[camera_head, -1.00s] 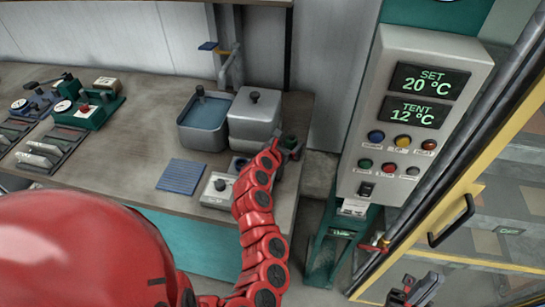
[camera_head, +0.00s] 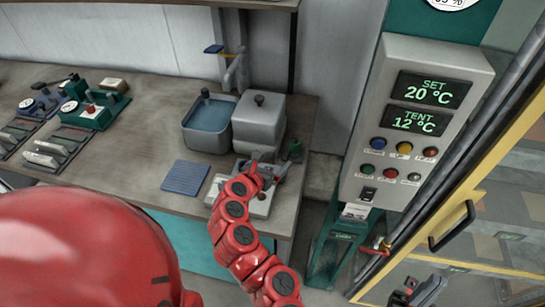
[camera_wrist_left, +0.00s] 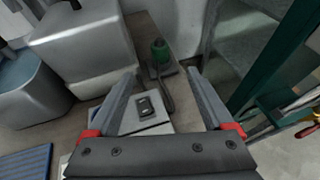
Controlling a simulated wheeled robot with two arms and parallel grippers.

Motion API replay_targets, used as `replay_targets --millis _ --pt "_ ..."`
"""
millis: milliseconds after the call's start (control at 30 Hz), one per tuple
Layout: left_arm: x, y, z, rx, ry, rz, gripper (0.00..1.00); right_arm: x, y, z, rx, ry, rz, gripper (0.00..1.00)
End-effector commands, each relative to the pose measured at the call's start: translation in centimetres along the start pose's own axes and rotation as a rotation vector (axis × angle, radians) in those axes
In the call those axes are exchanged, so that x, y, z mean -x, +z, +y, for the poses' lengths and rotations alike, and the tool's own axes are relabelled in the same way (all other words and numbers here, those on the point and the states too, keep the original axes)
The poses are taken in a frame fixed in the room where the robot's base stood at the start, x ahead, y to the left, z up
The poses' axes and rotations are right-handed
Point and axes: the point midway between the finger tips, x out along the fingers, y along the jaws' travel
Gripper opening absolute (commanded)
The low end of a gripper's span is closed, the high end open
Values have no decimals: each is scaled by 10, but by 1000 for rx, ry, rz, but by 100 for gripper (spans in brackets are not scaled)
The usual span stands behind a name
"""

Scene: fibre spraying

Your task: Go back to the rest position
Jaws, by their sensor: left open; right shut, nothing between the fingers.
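My left gripper (camera_head: 262,164), at the end of the red jointed arm, is over the right front part of the workbench (camera_head: 157,170). In the left wrist view its two grey fingers (camera_wrist_left: 161,80) are spread apart with nothing held. A small grey box with a black rocker switch (camera_wrist_left: 146,106) shows between and below the fingers, and a green-topped item (camera_wrist_left: 160,52) stands just beyond. My right gripper (camera_head: 416,292) is low at the right, in front of the yellow-framed door, shut and empty.
Two metal tanks (camera_head: 208,127) (camera_head: 258,124) stand behind the left gripper. A blue ribbed pad (camera_head: 186,178) lies to its left. A control cabinet (camera_head: 378,205) reading SET 20 and TENT 12 stands right. The yellow-framed door (camera_head: 495,150) with a black handle bounds the right side.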

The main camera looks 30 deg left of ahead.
Motion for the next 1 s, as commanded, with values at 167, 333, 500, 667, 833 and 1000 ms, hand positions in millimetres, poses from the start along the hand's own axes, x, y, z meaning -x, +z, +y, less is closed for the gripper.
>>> replay_targets --millis 167,333,500,667,833,1000 --pt "7 0 0 1 1 1 85 -9 -1 0 0 0 -1 0" --pt "7 -1 0 0 2 0 85 -8 -1 0 0 0 -1 0" --pt "7 -1 0 0 2 -1 85 -8 -1 0 0 0 -1 0" --pt "7 -1 0 0 2 -1 85 -8 -1 0 0 0 -1 0" --pt "1 -1 9 -121 67 -8 85 -5 -1 0 0 0 -1 0" --pt "-9 8 32 -542 300 -40 85 3 0 0 0 0 -1 0"
